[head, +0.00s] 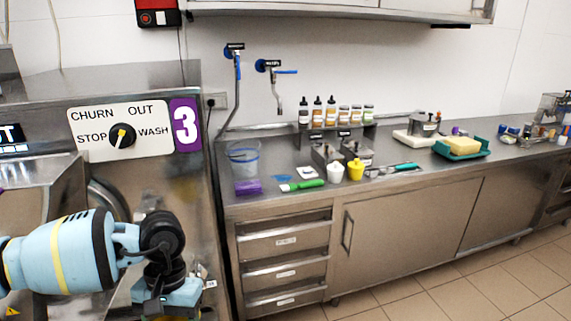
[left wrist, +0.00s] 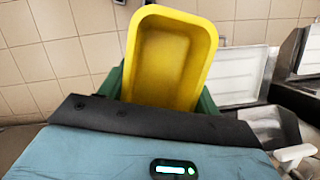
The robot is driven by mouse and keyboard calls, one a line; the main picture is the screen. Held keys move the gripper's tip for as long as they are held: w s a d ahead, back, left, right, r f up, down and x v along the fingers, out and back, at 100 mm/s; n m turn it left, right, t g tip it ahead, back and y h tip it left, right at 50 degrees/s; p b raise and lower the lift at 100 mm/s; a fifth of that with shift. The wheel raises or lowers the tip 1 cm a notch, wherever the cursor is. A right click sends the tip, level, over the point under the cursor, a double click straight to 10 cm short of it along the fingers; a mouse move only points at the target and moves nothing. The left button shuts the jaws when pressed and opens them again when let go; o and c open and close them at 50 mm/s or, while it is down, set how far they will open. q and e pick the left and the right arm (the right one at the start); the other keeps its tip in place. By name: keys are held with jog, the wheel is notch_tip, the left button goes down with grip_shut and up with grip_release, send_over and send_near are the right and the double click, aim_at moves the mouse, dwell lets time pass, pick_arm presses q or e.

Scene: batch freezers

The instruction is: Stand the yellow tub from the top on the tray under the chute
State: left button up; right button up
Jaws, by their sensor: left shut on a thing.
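The yellow tub (left wrist: 172,60) is in my left gripper (left wrist: 162,94), seen in the left wrist view. It is an open rectangular tub, and it looks empty. The green fingers close on both of its sides. In the head view, my left gripper (head: 176,303) is low in front of the machine marked 3 (head: 187,125), at the picture's bottom edge. My right gripper is not in view.
A steel counter (head: 275,210) with drawers stands right of the machine. It holds a clear bucket (head: 243,158), a purple block (head: 248,187), a green-handled tool (head: 302,185), white and yellow cups, and bottles behind. The tiled floor (head: 450,290) in front is clear.

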pick_arm(q)
jog(key=x, duration=1.3)
jog(key=shift+f, duration=0.3)
jog(key=shift+w, duration=0.15)
